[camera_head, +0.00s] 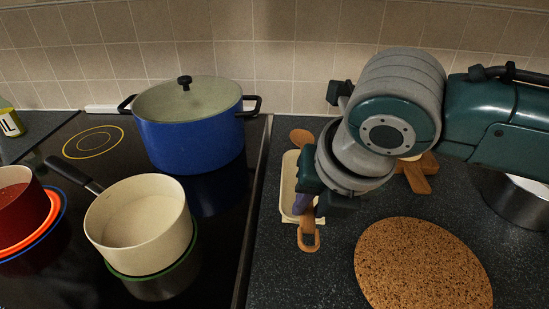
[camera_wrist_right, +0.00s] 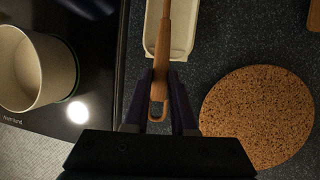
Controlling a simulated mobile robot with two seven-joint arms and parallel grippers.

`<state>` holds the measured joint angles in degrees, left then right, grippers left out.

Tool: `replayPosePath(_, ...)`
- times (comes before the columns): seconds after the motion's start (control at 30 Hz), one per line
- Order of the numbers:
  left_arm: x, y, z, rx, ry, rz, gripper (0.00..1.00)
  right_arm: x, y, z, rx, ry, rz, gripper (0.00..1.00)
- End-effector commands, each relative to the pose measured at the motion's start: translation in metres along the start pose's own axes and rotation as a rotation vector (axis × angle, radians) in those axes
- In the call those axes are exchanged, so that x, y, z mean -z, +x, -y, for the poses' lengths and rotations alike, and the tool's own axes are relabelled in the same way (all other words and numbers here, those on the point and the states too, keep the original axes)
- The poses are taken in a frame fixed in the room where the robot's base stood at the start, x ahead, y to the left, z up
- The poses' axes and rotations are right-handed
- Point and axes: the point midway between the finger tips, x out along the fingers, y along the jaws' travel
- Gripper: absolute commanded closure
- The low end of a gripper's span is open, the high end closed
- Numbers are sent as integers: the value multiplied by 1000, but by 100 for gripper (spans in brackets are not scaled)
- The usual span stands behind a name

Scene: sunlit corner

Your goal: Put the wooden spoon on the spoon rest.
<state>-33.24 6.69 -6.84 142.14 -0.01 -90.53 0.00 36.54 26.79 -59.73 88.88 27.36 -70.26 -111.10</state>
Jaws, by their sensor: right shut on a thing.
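The wooden spoon (camera_head: 309,237) has a looped handle end and a round bowl that shows at the far side. My right gripper (camera_head: 304,203) is shut on its handle, and the wrist view shows the handle (camera_wrist_right: 162,45) between the dark fingers (camera_wrist_right: 161,82). The cream spoon rest (camera_head: 287,188) is a long shallow tray on the counter, partly hidden by my arm. The spoon lies over it lengthwise, and the rest also shows in the wrist view (camera_wrist_right: 182,42). I cannot tell whether the spoon touches the rest. My left gripper is not in view.
A round cork mat (camera_head: 423,265) lies to the right. A wooden item (camera_head: 418,178) and a metal pot (camera_head: 517,200) stand beyond it. On the left hob are a blue pot (camera_head: 190,135), a cream saucepan (camera_head: 139,225) and a red pot (camera_head: 20,212).

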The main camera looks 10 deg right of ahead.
Motion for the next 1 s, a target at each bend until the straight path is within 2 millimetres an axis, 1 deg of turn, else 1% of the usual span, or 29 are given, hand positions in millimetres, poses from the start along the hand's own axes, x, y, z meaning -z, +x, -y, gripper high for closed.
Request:
replayPosePath(0.07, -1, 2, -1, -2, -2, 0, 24, 4, 8, 1, 0, 0, -1, 100)
replayPosePath(0.2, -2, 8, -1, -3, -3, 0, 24, 14, 31, 6, 1, 0, -3, 100)
replayPosePath(0.3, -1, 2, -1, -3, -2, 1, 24, 16, 37, 7, 1, -1, -2, 100)
replayPosePath(0.73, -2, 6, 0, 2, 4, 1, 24, 19, 44, 8, 0, -1, 0, 100)
replayPosePath(0.77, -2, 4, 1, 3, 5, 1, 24, 18, 43, 8, 0, -1, 0, 73)
replayPosePath(1.0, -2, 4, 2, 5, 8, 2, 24, 18, 43, 8, 0, -1, 0, 46)
